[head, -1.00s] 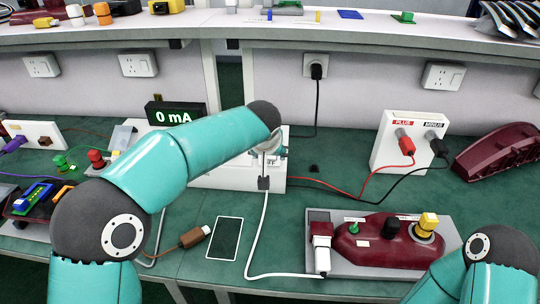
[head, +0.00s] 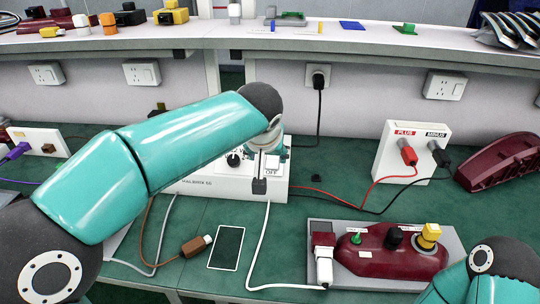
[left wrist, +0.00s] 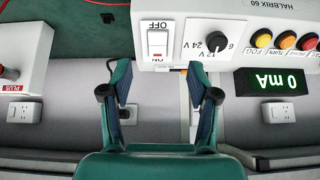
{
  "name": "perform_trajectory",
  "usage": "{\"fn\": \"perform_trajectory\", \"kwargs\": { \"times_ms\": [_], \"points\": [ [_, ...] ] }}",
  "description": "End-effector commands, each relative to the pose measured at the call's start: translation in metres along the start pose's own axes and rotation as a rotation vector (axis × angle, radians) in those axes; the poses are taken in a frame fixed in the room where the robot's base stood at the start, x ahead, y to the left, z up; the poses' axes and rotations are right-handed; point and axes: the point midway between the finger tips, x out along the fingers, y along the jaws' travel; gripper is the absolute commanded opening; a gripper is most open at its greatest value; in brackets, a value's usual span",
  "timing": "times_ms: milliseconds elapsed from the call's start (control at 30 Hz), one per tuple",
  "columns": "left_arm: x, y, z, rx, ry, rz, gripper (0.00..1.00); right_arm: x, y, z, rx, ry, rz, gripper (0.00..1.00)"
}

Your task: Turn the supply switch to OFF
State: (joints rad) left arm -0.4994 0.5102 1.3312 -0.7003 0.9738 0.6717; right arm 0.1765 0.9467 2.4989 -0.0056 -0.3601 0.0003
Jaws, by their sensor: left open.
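The supply box (head: 225,192) is white and stands on the green bench. Its supply switch (left wrist: 158,42) is a white rocker with a red mark, beside an OFF label, in the left wrist view, which sees the panel upside down. In the head view the OFF label (head: 271,172) shows, while my gripper covers much of the switch. My left gripper (head: 262,178) is in front of the panel. In the left wrist view its open, empty fingers (left wrist: 158,70) are apart, one on either side of the switch's line. Contact cannot be told. My right gripper is out of view.
A voltage knob (left wrist: 214,42) sits beside the switch, with coloured buttons (left wrist: 285,40) further along. The 0 mA display (left wrist: 268,82) is near them. A white PLUS/MINUS box (head: 405,155) and a maroon tail lamp (head: 395,262) stand to the right. Cables cross the bench.

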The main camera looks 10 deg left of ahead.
Motion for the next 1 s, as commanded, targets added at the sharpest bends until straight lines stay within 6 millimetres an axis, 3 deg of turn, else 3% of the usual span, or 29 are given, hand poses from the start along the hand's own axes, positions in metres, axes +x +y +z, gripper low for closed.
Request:
{"fn": "perform_trajectory", "kwargs": {
  "times_ms": [100, 300, 400, 667, 1000],
  "points": [
    [-0.014, -0.008, -0.003, 0.013, -0.060, -0.014, 0.60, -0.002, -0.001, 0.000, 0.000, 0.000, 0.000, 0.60],
    [-0.052, -0.004, -0.038, -0.005, -0.199, 0.011, 0.60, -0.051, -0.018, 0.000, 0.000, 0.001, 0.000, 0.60],
    [-0.053, 0.000, -0.049, -0.025, -0.218, 0.022, 0.60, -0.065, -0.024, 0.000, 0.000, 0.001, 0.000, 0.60],
    [-0.034, 0.001, -0.044, -0.024, -0.233, 0.013, 0.60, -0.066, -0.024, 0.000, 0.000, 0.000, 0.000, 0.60],
    [0.026, 0.002, -0.030, -0.025, -0.234, 0.012, 0.60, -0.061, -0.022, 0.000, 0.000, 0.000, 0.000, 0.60]
  ]
}}
